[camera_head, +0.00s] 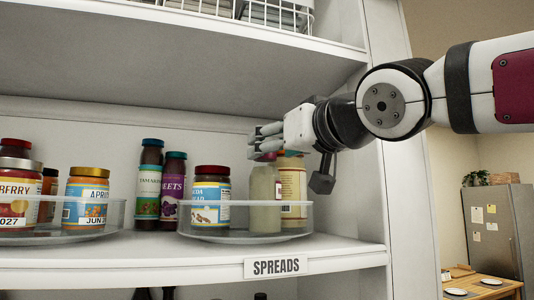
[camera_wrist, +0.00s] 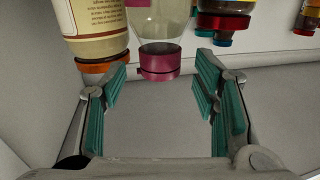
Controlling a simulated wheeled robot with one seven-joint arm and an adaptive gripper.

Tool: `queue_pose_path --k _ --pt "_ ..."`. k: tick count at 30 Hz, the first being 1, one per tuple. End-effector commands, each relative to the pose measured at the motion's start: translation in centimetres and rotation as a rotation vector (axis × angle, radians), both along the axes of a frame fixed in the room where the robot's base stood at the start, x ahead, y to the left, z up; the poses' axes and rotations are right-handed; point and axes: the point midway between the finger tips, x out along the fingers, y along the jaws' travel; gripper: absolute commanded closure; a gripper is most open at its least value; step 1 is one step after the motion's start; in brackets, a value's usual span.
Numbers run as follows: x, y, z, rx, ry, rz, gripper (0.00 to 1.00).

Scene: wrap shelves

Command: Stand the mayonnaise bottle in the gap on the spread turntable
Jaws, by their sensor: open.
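A pale, unlabelled-looking bottle with a dark pink cap (camera_head: 264,198) stands upright on the right-hand clear turntable (camera_head: 240,239); it is probably the mayonnaise, but I can read no label. It also shows in the wrist view (camera_wrist: 160,20), upside down. My gripper (camera_head: 264,141) is at the top of this bottle, partly hiding its cap in the head view. In the wrist view my gripper (camera_wrist: 161,80) is open, and the cap lies between the spread fingertips, with space on both sides. A cream-labelled bottle with an orange cap (camera_head: 293,190) stands right beside it.
A blue-labelled jar (camera_head: 210,192) stands on the turntable's left part. Two dark bottles, one tamarind-like (camera_head: 148,190) and one of beets (camera_head: 173,192), stand behind it. Another turntable (camera_head: 114,218) with jars is at left. The shelf wall (camera_head: 365,205) is close on the right.

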Motion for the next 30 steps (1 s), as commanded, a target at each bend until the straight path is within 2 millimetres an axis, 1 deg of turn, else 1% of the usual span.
queue_pose_path --k 1,6,12,18,24,26,27,29,30 --pt "-1.0 -0.8 0.1 0.004 -0.004 -0.001 0.45" --pt "-3.9 -2.2 0.0 0.002 -0.002 -0.002 0.45" --pt "-6.2 -3.3 0.0 0.001 -0.003 0.0 0.45" --pt "-7.0 -3.6 -0.1 -0.001 0.0 0.0 0.45" --pt "-7.0 -3.7 -0.1 -0.002 0.001 -0.002 0.45" --pt "-7.0 -3.9 -0.7 -0.009 0.014 -0.012 0.45" --pt "-6.9 -4.2 -1.5 -0.019 0.03 -0.023 0.45" --pt "-6.7 -4.9 -3.6 -0.045 0.073 -0.052 0.45" --pt "-6.7 -5.6 -5.5 -0.067 0.114 -0.079 0.45"
